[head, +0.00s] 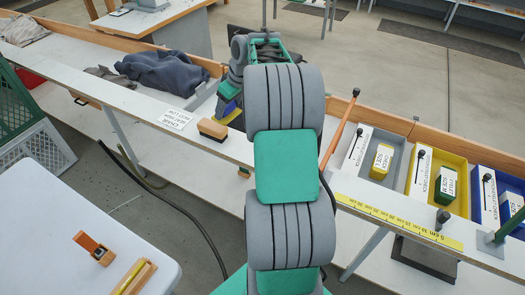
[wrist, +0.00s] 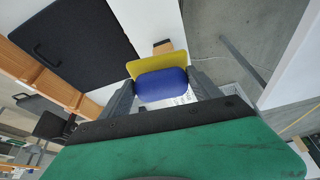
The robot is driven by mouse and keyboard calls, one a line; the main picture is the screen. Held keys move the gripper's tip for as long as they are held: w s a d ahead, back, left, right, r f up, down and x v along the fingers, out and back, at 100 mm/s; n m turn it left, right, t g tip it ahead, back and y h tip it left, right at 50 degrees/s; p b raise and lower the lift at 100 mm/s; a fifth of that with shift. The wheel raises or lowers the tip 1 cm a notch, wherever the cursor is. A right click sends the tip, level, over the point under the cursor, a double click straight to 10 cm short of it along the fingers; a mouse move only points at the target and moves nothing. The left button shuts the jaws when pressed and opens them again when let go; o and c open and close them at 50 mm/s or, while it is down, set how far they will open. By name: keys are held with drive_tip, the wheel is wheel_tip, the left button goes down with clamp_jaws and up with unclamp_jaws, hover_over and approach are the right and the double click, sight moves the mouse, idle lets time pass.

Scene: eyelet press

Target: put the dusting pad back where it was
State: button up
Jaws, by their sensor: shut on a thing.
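The dusting pad (wrist: 160,84) has a blue body and a yellow face. My gripper (wrist: 163,92) is shut on it, with one grey finger on each side in the wrist view. In the head view the pad (head: 229,102) shows at the left of my arm, over the white bench (head: 110,95). I cannot tell whether its lower edge touches the bench. My gripper's fingers (head: 226,92) are partly hidden there by my arm.
A wooden brush block (head: 212,129) and a printed card (head: 175,119) lie on the bench close to the pad. Dark blue cloth (head: 165,70) lies further left. Grey, yellow and blue bins (head: 435,165) stand right, near a yellow ruler strip (head: 395,220).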

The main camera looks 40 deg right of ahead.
drive_tip(key=s+d+r+n, duration=0.1)
drive_tip(key=s+d, duration=0.3)
drive_tip(key=d, duration=0.5)
drive_tip(key=s+d+n, duration=0.1)
drive_tip(key=s+d, duration=0.3)
drive_tip(key=d, duration=0.5)
drive_tip(key=shift+y, duration=0.3)
drive_tip(key=s+a+f+b, duration=0.1)
drive_tip(key=a+f, duration=0.2)
drive_tip(key=a, duration=0.1)
drive_tip(key=s+a+f+b, duration=0.1)
drive_tip(key=s+a+f, duration=0.1)
drive_tip(key=a, duration=0.3)
drive_tip(key=s+a+f+b, duration=0.1)
drive_tip(key=s+a+f, duration=0.1)
drive_tip(key=a+f, duration=0.2)
drive_tip(key=shift+a+f, duration=0.35)
drive_tip(key=shift+f, duration=0.25)
drive_tip(key=shift+w+d+f, duration=0.1)
drive_tip(key=shift+d+f, duration=0.05)
drive_tip(key=shift+f, duration=1.15)
drive_tip(key=shift+f, duration=0.2)
drive_tip(key=o, duration=1.3)
